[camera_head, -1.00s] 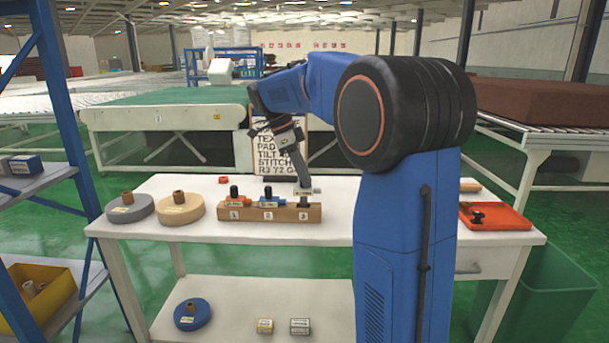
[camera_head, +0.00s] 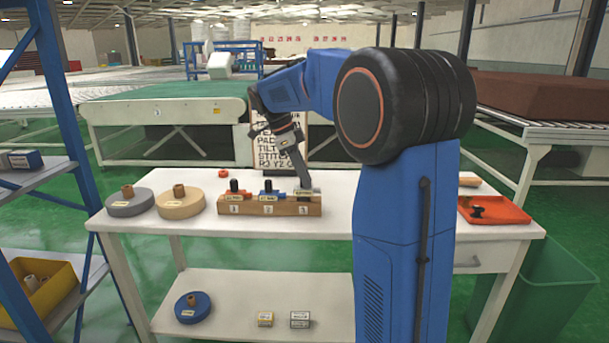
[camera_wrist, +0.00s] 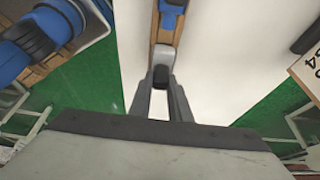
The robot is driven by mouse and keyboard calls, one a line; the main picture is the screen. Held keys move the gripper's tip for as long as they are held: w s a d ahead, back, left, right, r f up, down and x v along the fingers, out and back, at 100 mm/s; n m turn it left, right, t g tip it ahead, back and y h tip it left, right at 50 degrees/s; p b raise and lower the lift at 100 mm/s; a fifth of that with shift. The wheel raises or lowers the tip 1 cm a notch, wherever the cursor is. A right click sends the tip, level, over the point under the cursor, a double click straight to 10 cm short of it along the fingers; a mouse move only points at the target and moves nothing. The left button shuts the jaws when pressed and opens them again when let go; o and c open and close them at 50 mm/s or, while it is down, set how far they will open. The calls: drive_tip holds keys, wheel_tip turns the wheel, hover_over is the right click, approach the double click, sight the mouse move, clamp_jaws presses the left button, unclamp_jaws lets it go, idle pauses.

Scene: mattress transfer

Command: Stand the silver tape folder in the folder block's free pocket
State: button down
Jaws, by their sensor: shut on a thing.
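The wooden folder block (camera_head: 250,209) stands on the white table, with numbered pockets along its front. An orange folder (camera_head: 237,195) stands in pocket 1 and a blue folder (camera_head: 269,196) in pocket 2. My gripper (camera_head: 305,184) is shut on the silver tape folder (camera_head: 309,194) at pocket 3, the right end of the block. The folder's label is level with its neighbours' labels; how deep its base sits is hidden. In the wrist view, my fingers (camera_wrist: 160,98) close around the folder's black grip, with the silver body (camera_wrist: 163,51) over the block.
Grey (camera_head: 130,202) and tan (camera_head: 180,202) tape rolls lie left of the block. A small red ring (camera_head: 223,173) lies behind it. A lettered board (camera_head: 270,140) stands at the back. An orange tray (camera_head: 493,211) is at the right. The table in front of the block is clear.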

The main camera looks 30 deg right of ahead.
drive_tip(key=shift+f, duration=0.95)
drive_tip(key=c, duration=1.6)
unclamp_jaws()
drive_tip(key=shift+o, duration=0.2)
drive_tip(key=v, duration=1.7)
drive_tip(key=shift+r, duration=0.25)
drive_tip(key=s+a+f+n+t+y, duration=0.1)
drive_tip(key=s+a+f+n+t, duration=0.1)
drive_tip(key=s+f+n, duration=0.35)
drive_tip(key=s+a+f+n+t+y, duration=0.1)
drive_tip(key=s+a+f+n+t, duration=0.15)
drive_tip(key=s+n, duration=0.65)
drive_tip(key=s+a+f+n+t+y, duration=0.1)
drive_tip(key=s+a+f+n, duration=0.2)
drive_tip(key=s+f, duration=0.6)
drive_tip(key=s+a+f+n+t, duration=0.2)
drive_tip(key=s+f+n, duration=0.5)
drive_tip(key=s+f, duration=0.2)
drive_tip(key=shift+s+a+f+y, duration=0.4)
drive_tip(key=shift+s, duration=0.35)
